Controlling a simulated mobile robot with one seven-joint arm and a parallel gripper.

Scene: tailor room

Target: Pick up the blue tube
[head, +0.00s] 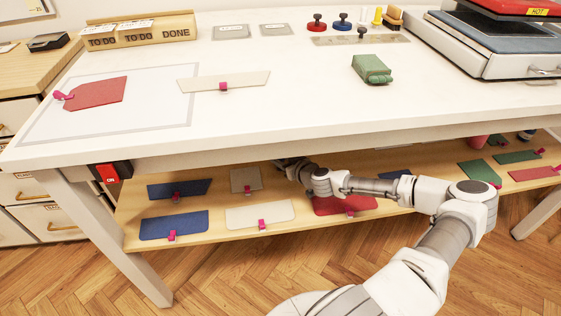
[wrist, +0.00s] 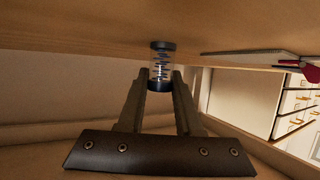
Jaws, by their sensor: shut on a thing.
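The blue tube (wrist: 161,66) is a small clear cylinder with dark caps and blue marks or contents inside. It shows in the wrist view between the two fingertips of my gripper (wrist: 162,79). My gripper is shut on it, near its lower end in that picture. The tube's upper end there is against or very close to a wooden surface; I cannot tell whether they touch. In the head view my arm reaches under the white table (head: 300,112), over the lower shelf. The fingers and the tube are hidden there.
The wooden lower shelf (head: 128,215) holds blue pieces (head: 174,226), a cream piece (head: 259,215), a red piece (head: 340,206) and green pieces (head: 480,171). The tabletop above limits headroom. A table leg (head: 105,240) stands at the left. Drawers (wrist: 296,100) show at right in the wrist view.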

